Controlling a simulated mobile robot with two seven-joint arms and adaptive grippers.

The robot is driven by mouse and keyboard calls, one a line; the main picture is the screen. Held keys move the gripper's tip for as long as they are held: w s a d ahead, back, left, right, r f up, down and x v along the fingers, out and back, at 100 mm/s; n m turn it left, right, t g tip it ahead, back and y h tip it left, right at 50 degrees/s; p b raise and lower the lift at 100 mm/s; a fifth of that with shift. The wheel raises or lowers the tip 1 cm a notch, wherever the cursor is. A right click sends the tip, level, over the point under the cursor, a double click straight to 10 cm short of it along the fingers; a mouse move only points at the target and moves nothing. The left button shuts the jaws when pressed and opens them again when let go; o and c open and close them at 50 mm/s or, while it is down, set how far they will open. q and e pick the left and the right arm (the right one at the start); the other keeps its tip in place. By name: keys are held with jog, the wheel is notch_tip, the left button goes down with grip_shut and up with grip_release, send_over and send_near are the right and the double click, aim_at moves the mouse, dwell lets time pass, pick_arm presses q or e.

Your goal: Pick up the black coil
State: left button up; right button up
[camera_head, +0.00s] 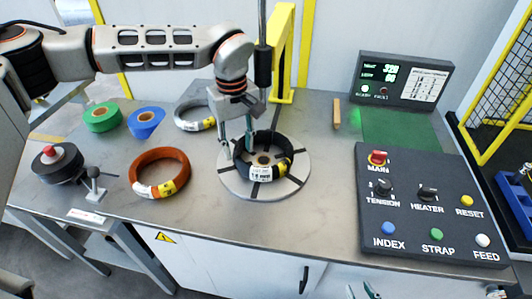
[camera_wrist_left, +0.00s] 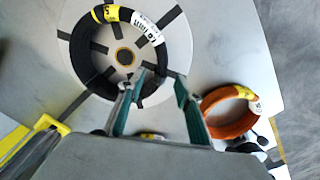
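The black coil (camera_head: 284,146), with white and yellow labels, lies flat on the round grey turntable (camera_head: 235,183). My left gripper (camera_head: 238,148) points down at the coil's left rim, its teal fingers apart. In the left wrist view, the coil (camera_wrist_left: 85,70) is at the upper left. There the left gripper's fingertips (camera_wrist_left: 160,82) are spread near the coil's rim; I cannot tell whether they touch it. My right gripper (camera_head: 363,291) shows only its teal fingertips at the bottom edge, apart and empty.
An orange coil (camera_head: 151,155) and a grey coil (camera_head: 186,121) lie to the left, near green (camera_head: 102,128) and blue (camera_head: 145,134) tape rolls. A yellow post (camera_head: 284,50) stands behind the turntable. A control panel (camera_head: 420,205) fills the right side.

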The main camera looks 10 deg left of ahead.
aim_at(239, 157)
pick_arm(q)
jog(key=f, duration=0.5)
jog(key=shift+s+f, duration=0.2)
jog(key=shift+f, duration=0.1)
grip_shut()
jog(key=shift+w+d+r, duration=0.1)
jog(key=shift+r, duration=0.1)
